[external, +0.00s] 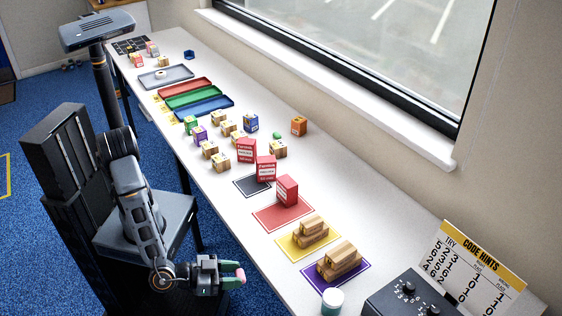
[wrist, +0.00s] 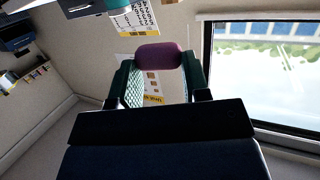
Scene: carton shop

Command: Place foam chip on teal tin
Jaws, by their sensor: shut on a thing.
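The foam chip (wrist: 158,56) is a small rounded pink piece, darker mauve in the wrist view. My gripper (wrist: 160,70) has green fingers shut on it, one on each side, with the chip at their tips. In the external view my gripper (external: 236,274) holds the chip (external: 241,275) in front of the table's near edge, left of the teal tin. The teal tin (external: 332,301) has a white top and stands at the table's near end, partly cut off by the picture's lower edge. It also seems to show at the top of the wrist view (wrist: 117,4).
A black control box (external: 410,297) and a code hints sign (external: 478,268) stand right of the tin. Wooden stacks sit on a purple mat (external: 318,278) and a yellow mat (external: 289,245) behind it. Red boxes, small cartons and trays fill the table further back.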

